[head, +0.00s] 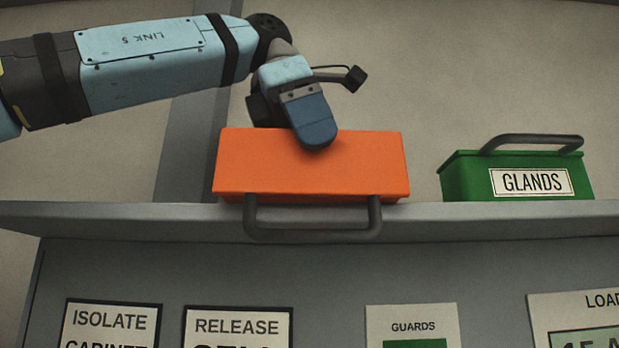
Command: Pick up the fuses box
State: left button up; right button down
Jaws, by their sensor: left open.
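An orange box (310,165) sits on the grey shelf, and no label shows on its visible faces, so I cannot read whether it is the fuses box. Its dark handle (312,238) is on the side towards me and hangs in front of the shelf's edge. The box looks tipped onto its side. My left gripper (316,138) is open, at the upper middle of the orange box in the picture. One blue finger overlaps the box; the other finger is hidden, and I cannot tell whether they touch. My right gripper is out of view.
A green box (460,177) labelled GLANDS stands upright to the right, its dark handle on top. The grey shelf (130,218) is bare to the left of the orange box. Several signs, including RELEASE (237,327) and GUARDS (412,326), are on the panel below.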

pick_arm(q)
jog(key=shift+x, duration=0.85)
jog(key=shift+s+f, duration=0.1)
jog(key=shift+f, duration=0.05)
jog(key=shift+c, duration=0.2)
jog(key=c, duration=0.9)
